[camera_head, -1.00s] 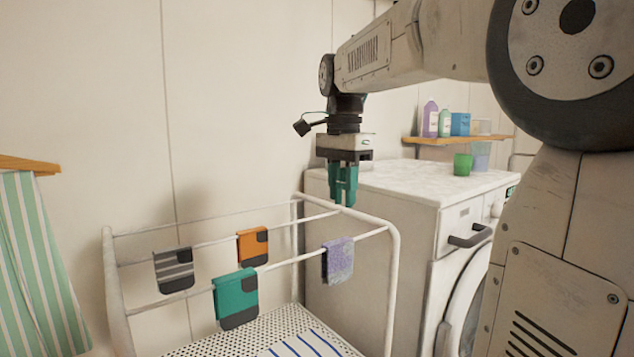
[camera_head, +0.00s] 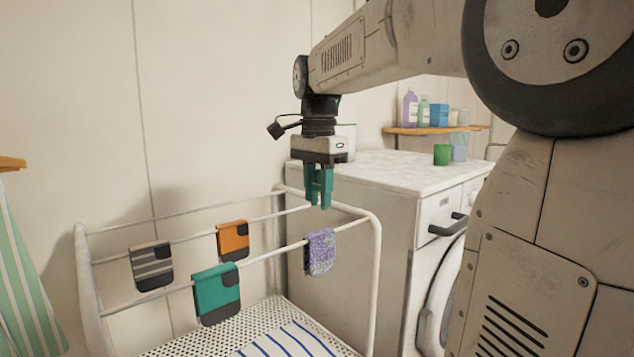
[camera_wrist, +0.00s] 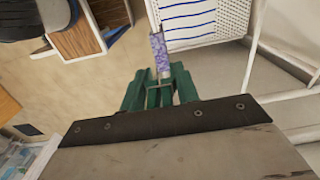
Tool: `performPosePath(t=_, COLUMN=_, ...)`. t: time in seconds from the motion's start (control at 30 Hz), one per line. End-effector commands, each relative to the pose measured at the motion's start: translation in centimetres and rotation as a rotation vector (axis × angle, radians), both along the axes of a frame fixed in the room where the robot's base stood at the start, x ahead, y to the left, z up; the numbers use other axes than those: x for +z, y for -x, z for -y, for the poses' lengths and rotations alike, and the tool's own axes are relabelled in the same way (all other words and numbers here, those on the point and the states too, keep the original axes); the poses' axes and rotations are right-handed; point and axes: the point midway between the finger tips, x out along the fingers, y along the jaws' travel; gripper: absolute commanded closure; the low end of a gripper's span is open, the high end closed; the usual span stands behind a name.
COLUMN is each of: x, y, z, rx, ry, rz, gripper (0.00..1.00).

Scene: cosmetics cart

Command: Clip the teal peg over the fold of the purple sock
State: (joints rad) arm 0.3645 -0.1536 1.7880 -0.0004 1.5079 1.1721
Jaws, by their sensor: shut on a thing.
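The purple speckled sock (camera_head: 320,253) hangs folded over the front rail of the white drying rack, near its right end. It also shows in the wrist view (camera_wrist: 160,50), just beyond the fingertips. My gripper (camera_head: 319,188) points down above the sock, with a visible gap between. Its fingers are teal-green and shut on the teal peg (camera_wrist: 158,96), which shows between them in the wrist view. The peg's colour blends with the fingers, so its exact outline is hard to tell. The peg appears apart from the sock.
On the rack (camera_head: 374,270) hang a teal sock (camera_head: 214,288), an orange sock (camera_head: 232,240) and a grey striped sock (camera_head: 150,262). A washing machine (camera_head: 395,175) stands behind on the right, with a green cup (camera_head: 442,154) on or near its top. A shelf (camera_head: 430,130) holds bottles.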

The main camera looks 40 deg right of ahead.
Motion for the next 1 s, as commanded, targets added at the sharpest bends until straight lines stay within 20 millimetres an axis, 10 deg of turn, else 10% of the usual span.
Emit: performPosePath(t=1.0, x=-6.1, y=0.0, z=0.0, rx=0.000, ry=0.000, rz=0.000, gripper=0.90)
